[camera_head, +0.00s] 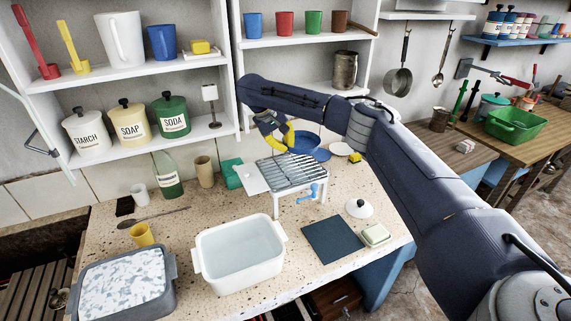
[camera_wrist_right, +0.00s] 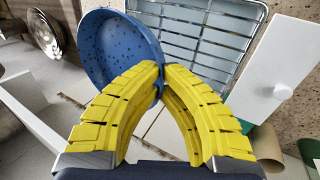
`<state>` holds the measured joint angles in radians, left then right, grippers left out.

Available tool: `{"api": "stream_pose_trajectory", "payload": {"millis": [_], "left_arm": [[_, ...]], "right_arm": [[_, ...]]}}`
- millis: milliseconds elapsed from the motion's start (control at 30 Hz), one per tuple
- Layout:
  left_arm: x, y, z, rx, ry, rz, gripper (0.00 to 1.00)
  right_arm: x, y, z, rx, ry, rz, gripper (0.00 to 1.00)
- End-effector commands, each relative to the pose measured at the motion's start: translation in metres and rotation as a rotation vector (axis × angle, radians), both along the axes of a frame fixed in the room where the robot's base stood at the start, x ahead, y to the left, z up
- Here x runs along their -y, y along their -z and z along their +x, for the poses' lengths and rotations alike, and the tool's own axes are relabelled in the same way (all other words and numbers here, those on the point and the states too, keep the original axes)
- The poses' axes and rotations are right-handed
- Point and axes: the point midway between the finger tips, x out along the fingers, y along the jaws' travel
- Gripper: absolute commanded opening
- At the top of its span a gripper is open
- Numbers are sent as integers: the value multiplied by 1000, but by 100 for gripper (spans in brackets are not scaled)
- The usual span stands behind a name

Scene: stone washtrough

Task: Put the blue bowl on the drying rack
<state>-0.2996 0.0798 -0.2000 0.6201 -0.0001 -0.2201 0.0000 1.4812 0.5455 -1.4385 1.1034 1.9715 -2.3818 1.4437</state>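The blue bowl (camera_head: 305,141) is at the back of the counter, just behind the drying rack (camera_head: 290,172) in the head view. In the right wrist view the bowl (camera_wrist_right: 118,45) is tilted with its dark-speckled inside showing. My right gripper (camera_head: 287,139) reaches over from the right. Its yellow fingers (camera_wrist_right: 161,76) close together on the bowl's rim. The wire rack (camera_wrist_right: 195,35) lies right beside the bowl in the wrist view, and its bars look empty. My left gripper is not in view.
A white basin (camera_head: 240,252) stands in front of the rack. A white lid (camera_head: 359,208), a dark mat (camera_head: 333,239) and a soap dish (camera_head: 375,235) lie to its right. A green bottle (camera_head: 168,175) and a brown cup (camera_head: 204,171) stand left. Shelves rise behind.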

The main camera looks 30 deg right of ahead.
Motion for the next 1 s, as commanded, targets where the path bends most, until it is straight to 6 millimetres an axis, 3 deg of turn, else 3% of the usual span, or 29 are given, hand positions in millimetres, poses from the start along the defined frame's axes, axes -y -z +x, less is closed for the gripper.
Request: {"api": "stream_pose_trajectory", "payload": {"millis": [133, 433, 700, 1000], "left_arm": [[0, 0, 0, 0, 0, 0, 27], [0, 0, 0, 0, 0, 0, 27], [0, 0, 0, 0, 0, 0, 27], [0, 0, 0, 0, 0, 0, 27]], "right_arm": [[0, 22, 0, 0, -1, 1, 0], [0, 39, 0, 0, -1, 0, 0], [-1, 70, 0, -1, 0, 1, 0], [0, 78, 0, 1, 0, 1, 0]]}}
